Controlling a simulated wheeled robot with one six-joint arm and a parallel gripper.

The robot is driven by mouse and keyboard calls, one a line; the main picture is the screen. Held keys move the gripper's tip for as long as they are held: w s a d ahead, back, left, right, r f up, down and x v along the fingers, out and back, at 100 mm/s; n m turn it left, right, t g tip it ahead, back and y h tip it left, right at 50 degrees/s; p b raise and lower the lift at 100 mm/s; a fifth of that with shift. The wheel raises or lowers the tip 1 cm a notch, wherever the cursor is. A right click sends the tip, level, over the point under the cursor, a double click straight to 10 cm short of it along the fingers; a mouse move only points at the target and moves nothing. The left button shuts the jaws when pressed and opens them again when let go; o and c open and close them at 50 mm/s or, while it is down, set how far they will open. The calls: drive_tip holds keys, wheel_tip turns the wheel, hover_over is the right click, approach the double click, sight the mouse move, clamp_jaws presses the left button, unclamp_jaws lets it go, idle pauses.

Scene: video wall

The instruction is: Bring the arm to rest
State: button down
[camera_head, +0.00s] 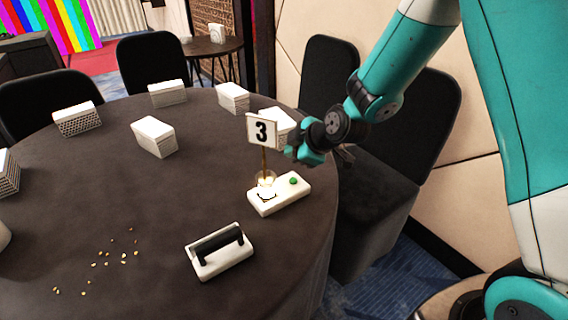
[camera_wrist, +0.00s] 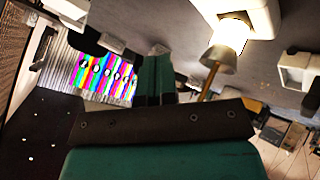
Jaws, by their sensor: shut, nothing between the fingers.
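My teal gripper (camera_head: 300,154) hangs from my arm at the right edge of the round dark table, just right of the number 3 sign. In the wrist view my gripper's fingers (camera_wrist: 155,78) are together with nothing between them. The sign (camera_head: 262,131) stands on a post above a small glowing lamp (camera_head: 267,181) on a white base (camera_head: 290,202) with a green button (camera_head: 293,181). In the wrist view the glowing lamp (camera_wrist: 228,42) is close, right of the fingers. I cannot tell the exact gap between gripper and sign.
A white block with a black handle (camera_head: 219,251) lies near the front of the table (camera_head: 180,200). Crumbs (camera_head: 123,254) lie at its left. Several white card boxes (camera_head: 154,137) stand around the table. Black chairs (camera_head: 405,150) stand close on the right, under my arm.

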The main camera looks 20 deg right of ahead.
drive_tip(key=s+d+r+m+g+h, duration=0.25)
drive_tip(key=s+d+m, duration=0.25)
drive_tip(key=s+m, duration=0.3)
drive_tip(key=s+d+r+m+g+h, duration=0.2)
drive_tip(key=s+d+r+m, duration=0.3)
drive_tip(key=s, duration=0.5)
drive_tip(key=s+a+r+n+g+y+p, duration=0.3)
drive_tip(key=s+a+r+p, duration=0.4)
drive_tip(key=s+a+r, duration=0.4)
wheel_tip(320, 180, up, 3)
drive_tip(key=shift+s+a+r+n+y, duration=0.15)
drive_tip(key=shift+a+n+y, duration=0.45)
drive_tip(key=shift+a, duration=0.65)
